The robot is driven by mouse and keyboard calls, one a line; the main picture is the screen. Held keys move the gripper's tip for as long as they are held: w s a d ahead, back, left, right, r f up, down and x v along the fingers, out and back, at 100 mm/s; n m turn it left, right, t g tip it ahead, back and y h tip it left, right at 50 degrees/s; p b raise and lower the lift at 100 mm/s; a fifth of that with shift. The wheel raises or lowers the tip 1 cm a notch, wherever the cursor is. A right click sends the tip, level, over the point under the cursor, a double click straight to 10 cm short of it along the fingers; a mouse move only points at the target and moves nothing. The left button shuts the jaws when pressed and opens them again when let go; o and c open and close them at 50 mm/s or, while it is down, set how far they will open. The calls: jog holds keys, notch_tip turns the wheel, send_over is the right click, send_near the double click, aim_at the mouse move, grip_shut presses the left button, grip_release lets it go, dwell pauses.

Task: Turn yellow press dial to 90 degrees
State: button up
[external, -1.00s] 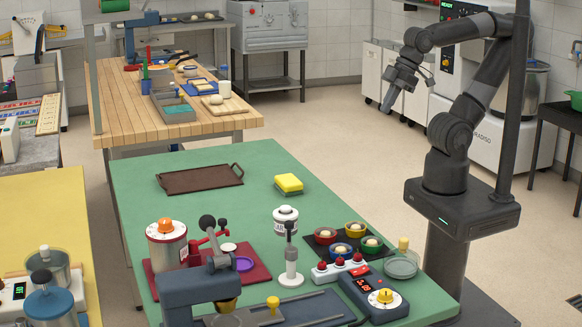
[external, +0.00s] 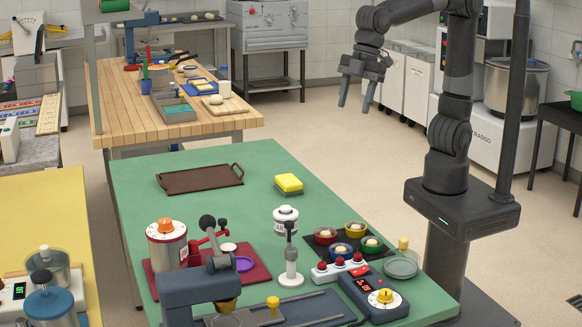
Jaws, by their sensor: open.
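The yellow dial (external: 385,296) sits on a white face on top of a dark blue control box (external: 366,291) with a red display, at the front right of the green table. A blue press (external: 201,286) with a black-knobbed lever stands to its left. My gripper (external: 356,104) is open and empty, high up beyond the table's right side. It points down and is well away from the dial. The dial's exact angle is too small to read.
Close to the box are a row of red buttons (external: 340,268), a white stand (external: 291,262), colored bowls (external: 371,245) on a dark mat and a glass dish (external: 400,267). A sponge (external: 289,185) and brown tray (external: 200,180) lie farther back. The table's middle is clear.

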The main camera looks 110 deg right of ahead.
jog(key=w+a+f+n, duration=0.25)
jog(key=w+a, duration=0.35)
jog(key=a, duration=0.3)
jog(key=n+g+h, duration=0.1)
jog(key=n+g, duration=0.2)
jog(key=n, duration=0.6)
send_over(386, 292)
notch_tip(386, 292, down, 17)
notch_tip(386, 292, down, 10)
jog(key=shift+r, duration=0.25)
jog(key=c, duration=1)
